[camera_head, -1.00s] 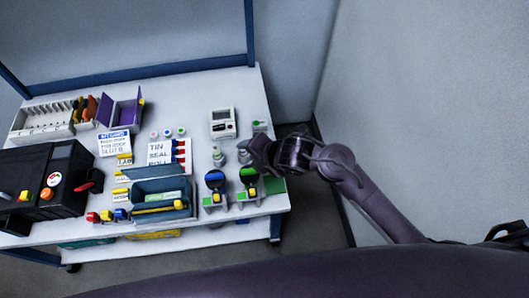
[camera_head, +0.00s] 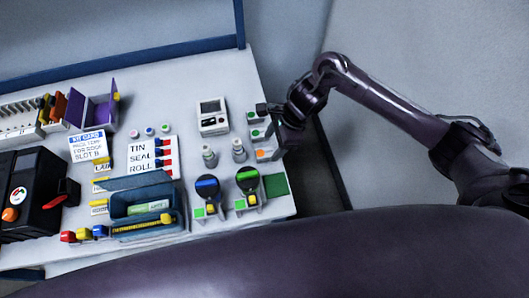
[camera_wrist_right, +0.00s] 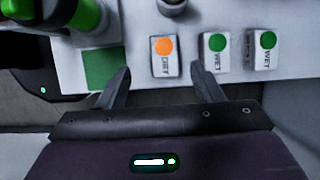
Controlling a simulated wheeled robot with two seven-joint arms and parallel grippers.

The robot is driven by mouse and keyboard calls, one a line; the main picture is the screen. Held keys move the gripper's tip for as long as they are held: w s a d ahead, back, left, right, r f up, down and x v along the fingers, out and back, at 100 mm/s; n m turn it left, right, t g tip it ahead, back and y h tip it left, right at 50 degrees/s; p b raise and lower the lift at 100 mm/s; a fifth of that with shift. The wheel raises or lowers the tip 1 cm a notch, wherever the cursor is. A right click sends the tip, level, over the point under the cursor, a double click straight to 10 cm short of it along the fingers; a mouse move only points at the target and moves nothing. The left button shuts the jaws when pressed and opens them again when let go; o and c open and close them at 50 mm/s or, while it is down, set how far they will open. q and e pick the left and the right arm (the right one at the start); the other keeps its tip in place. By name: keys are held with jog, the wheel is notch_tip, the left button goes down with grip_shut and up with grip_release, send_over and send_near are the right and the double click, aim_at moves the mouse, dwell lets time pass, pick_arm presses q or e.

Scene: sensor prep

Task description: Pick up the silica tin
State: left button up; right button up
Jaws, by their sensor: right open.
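Three small white tins stand in a row at the table's right edge in the head view. One tin has an orange dot (camera_head: 264,154) and a label that seems to read DRY. The other two have green dots (camera_head: 256,133) and seem to read WET. None is visibly marked silica. My right gripper (camera_head: 272,132) is open and empty beside this row. In the right wrist view the orange-dotted tin (camera_wrist_right: 163,55) lies ahead, between the lines of the open fingertips (camera_wrist_right: 161,73), apart from them. My left gripper is out of view.
A green square (camera_head: 276,185) lies on the table near the orange-dotted tin.

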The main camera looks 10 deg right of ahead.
aim_at(265, 152)
jog(key=x, duration=0.4)
jog(key=shift+w+d, duration=0.1)
jog(key=shift+w, duration=0.15)
jog(key=shift+a+f, duration=0.25)
jog(key=shift+f, duration=0.35)
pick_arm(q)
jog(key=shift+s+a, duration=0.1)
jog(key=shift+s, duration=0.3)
pick_arm(e)
jog(key=shift+c, duration=0.4)
jog(key=c, duration=0.9)
jog(key=shift+c, duration=0.2)
